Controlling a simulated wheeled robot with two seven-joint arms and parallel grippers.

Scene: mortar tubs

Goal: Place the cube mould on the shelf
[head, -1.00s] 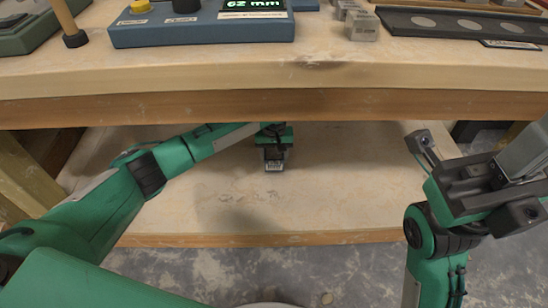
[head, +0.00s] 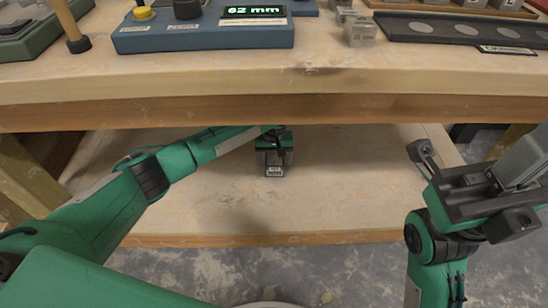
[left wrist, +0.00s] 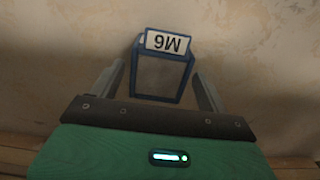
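The bench top (head: 330,80) overhangs the shelf. On it are a blue device (head: 205,35) reading 62 mm, small metal cubes (head: 359,32) and a dark tray (head: 455,30). The shelf is bare around the mould. A wooden leg (head: 28,175) stands at the left.

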